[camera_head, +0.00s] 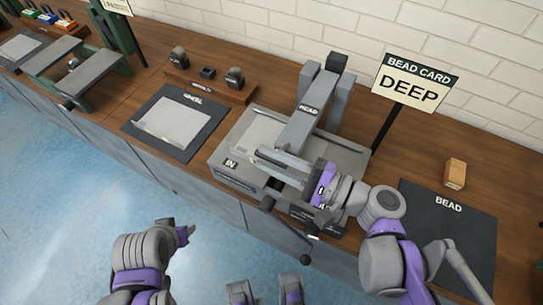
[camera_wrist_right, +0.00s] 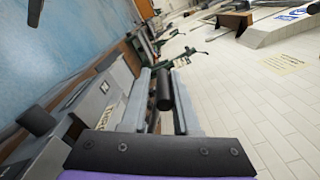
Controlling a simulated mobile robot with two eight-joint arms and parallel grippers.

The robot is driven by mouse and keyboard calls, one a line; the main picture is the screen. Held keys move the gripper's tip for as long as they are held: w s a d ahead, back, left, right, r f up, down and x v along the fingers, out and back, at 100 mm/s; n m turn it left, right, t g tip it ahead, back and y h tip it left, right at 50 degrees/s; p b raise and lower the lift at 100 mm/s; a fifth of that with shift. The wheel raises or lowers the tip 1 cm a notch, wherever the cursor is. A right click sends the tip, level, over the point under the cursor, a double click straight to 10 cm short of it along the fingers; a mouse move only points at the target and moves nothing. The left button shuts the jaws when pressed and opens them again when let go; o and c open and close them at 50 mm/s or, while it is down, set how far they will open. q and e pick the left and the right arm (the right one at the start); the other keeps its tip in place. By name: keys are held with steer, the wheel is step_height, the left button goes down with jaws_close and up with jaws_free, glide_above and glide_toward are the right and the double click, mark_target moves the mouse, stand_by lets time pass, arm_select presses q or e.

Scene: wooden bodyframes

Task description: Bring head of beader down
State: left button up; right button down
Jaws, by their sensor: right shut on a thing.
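The grey beader (camera_head: 235,150) stands on the wooden bench, its base marked "IN". Its grey arm, labelled "HEAD" (camera_head: 309,110), slants down from the back post toward the front. My right gripper (camera_head: 270,160) is at the front end of this arm. In the right wrist view a black cylindrical handle (camera_wrist_right: 164,90) lies between the two grey fingers, and the gripper is shut on it.
A "BEAD CARD DEEP" sign (camera_head: 410,84) stands behind the beader. A dark "BEAD" mat (camera_head: 450,225) and small wooden block (camera_head: 455,173) are at right. A black mat with a grey sheet (camera_head: 174,122) is at left. A ball-ended lever (camera_head: 305,258) hangs at the bench front.

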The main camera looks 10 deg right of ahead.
steer(key=shift+s+f, duration=0.2)
steer(key=shift+f, duration=0.25)
steer(key=c, duration=0.8)
jaws_free()
steer(key=shift+w, duration=0.1)
steer(key=shift+r, duration=0.15)
steer(key=shift+v, duration=5.4)
steer(key=shift+r, duration=0.15)
